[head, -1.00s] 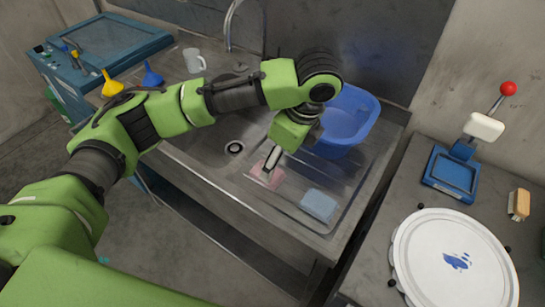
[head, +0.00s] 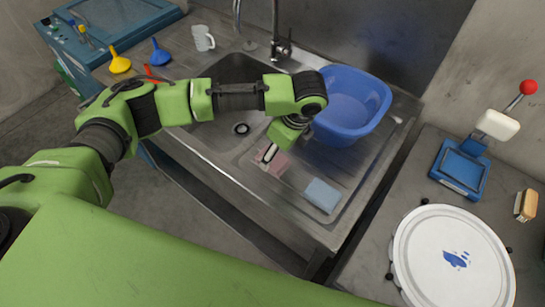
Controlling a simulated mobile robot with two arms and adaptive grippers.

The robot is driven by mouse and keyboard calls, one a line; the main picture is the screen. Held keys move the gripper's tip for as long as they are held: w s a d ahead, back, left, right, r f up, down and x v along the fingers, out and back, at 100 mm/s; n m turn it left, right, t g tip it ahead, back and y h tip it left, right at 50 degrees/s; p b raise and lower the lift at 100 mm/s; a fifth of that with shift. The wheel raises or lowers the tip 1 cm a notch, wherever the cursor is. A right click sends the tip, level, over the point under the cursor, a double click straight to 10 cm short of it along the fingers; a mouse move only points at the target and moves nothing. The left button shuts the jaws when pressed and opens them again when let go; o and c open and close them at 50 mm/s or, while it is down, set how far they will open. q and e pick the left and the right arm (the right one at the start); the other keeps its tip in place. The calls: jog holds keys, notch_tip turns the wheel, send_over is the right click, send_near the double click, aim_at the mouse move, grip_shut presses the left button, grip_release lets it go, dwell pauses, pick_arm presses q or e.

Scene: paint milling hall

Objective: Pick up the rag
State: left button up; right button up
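A pink folded cloth (head: 277,165) lies on the ribbed steel drainboard beside the sink bowl. A light blue folded cloth (head: 322,195) lies to its right, nearer the front edge. I cannot tell which of the two is the rag. My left gripper (head: 266,154) points down at the pink cloth, its fingertips at or just over it and hiding part of it. Whether the fingers touch or pinch the cloth is too small to tell. My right gripper is out of view.
The sink bowl (head: 225,138) is left of the gripper, under my forearm. A white mug (head: 202,38), a yellow funnel (head: 119,63) and a blue funnel (head: 159,53) stand further left. A white lid (head: 440,255) lies right.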

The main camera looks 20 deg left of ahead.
pick_arm(q)
jog(key=shift+a+p+x, duration=0.25)
jog(key=shift+p+x, duration=0.05)
jog(key=shift+x, duration=0.9)
jog(key=shift+a+f, duration=0.1)
jog(key=shift+f, duration=0.35)
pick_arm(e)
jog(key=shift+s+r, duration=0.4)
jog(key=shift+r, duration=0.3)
pick_arm(q)
jog(key=shift+f+p, duration=0.2)
jog(key=shift+p, duration=0.15)
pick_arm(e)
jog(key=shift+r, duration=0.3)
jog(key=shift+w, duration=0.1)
pick_arm(q)
jog(key=c, duration=1.1)
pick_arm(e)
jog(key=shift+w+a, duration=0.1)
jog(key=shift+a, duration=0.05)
